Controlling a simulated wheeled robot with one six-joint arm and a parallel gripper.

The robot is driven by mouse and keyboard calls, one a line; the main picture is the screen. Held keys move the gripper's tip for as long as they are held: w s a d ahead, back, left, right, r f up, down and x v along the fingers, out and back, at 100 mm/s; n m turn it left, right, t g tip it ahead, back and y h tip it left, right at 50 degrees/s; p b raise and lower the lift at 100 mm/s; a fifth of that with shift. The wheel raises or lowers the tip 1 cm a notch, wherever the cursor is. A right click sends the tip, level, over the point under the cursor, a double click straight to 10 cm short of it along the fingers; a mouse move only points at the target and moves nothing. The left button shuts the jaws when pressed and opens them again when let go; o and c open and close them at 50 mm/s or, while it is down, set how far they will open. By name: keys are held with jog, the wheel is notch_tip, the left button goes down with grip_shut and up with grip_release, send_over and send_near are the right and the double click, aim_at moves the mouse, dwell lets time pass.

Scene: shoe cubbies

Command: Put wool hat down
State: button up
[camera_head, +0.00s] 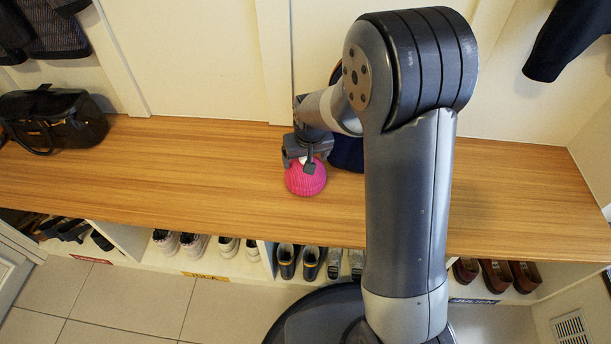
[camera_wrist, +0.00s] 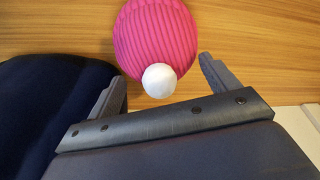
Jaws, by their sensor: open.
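The pink wool hat (camera_head: 306,180) has ribbed knit and a white pompom. It rests on the wooden bench top (camera_head: 200,168), near the middle of the bench. In the wrist view the hat (camera_wrist: 155,38) lies just beyond my fingers, with its white pompom (camera_wrist: 159,80) between and slightly ahead of the fingertips. My gripper (camera_wrist: 160,75) is open, and neither finger touches the hat there. In the head view my gripper (camera_head: 307,160) is over the hat's back side and hides part of it.
A dark blue item (camera_head: 347,152) sits beside the hat, partly hidden by my arm; it also fills the left of the wrist view (camera_wrist: 50,105). A black bag (camera_head: 52,120) stands at the bench's left end. Shoes fill cubbies below. The bench between bag and hat is clear.

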jog(key=shift+c, duration=0.5)
jog(key=c, duration=1.3)
notch_tip(320, 180, up, 18)
jog(key=p, duration=0.6)
